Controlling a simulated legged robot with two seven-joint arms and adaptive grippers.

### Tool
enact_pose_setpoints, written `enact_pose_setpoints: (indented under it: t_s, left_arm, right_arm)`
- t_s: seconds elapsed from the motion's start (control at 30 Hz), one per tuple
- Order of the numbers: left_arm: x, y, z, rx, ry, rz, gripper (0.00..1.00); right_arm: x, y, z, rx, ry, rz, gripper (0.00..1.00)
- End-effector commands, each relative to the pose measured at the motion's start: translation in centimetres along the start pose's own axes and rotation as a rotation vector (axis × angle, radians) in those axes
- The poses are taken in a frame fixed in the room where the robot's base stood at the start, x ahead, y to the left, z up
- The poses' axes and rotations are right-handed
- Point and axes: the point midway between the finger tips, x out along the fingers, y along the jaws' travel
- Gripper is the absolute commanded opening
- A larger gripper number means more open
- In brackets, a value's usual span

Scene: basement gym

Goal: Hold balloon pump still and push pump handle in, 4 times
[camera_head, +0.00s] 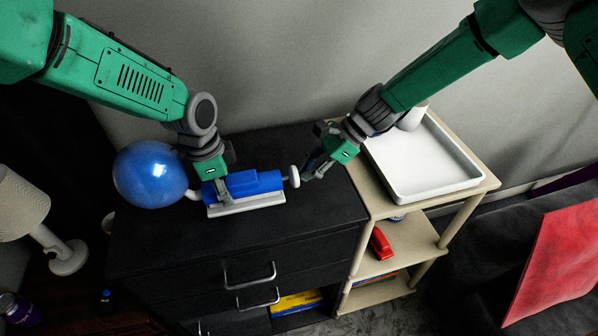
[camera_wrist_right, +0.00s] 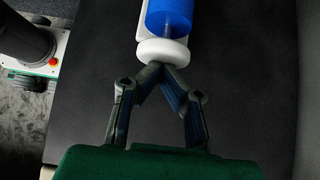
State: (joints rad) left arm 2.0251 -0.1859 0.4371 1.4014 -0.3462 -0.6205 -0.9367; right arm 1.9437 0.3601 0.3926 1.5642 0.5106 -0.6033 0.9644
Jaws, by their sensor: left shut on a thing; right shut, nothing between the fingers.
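The balloon pump (camera_head: 255,183) has a blue body on a light base and lies on the black cabinet top. A blue balloon (camera_head: 151,174) is on its left end. My left gripper (camera_head: 219,196) is shut on the pump body near the balloon end. The white pump handle (camera_head: 294,177) sticks out at the right end on a short rod. My right gripper (camera_head: 308,174) is shut and empty, with its fingertips at the handle's outer face. In the right wrist view the closed fingertips (camera_wrist_right: 165,70) meet at the white handle (camera_wrist_right: 162,52), touching it or very close.
The black cabinet top (camera_head: 290,222) is clear in front of the pump. A beige shelf (camera_head: 412,243) with a white tray (camera_head: 421,165) stands at the right. A white lamp (camera_head: 66,256) stands at the left. A wall is close behind.

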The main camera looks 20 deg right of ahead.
Motion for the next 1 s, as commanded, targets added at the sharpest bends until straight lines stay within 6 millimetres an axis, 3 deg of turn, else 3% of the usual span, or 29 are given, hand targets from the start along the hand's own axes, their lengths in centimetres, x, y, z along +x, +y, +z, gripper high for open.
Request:
enact_pose_setpoints:
  t_s: [0.1,0.3,0.5,0.7,1.0]
  left_arm:
    - [0.0,0.0,0.0,0.0,0.001,-0.001,0.07]
    - [0.0,0.0,0.1,0.0,0.001,0.0,0.07]
    - [0.0,0.0,0.2,0.0,0.001,0.0,0.07]
    - [0.0,-0.1,0.2,0.0,0.001,0.0,0.07]
    - [0.0,-0.1,0.2,0.0,0.0,0.0,0.07]
  right_arm:
    - [-2.2,-0.2,-1.5,0.001,0.002,-0.006,0.0]
    - [-6.9,-0.2,-1.4,0.0,0.003,-0.006,0.0]
    - [-10.1,-0.2,-1.4,0.002,0.005,-0.004,0.0]
    - [-11.2,-0.1,-1.4,0.002,0.005,-0.002,0.0]
    - [-11.3,-0.1,-1.4,0.002,0.004,-0.002,0.0]
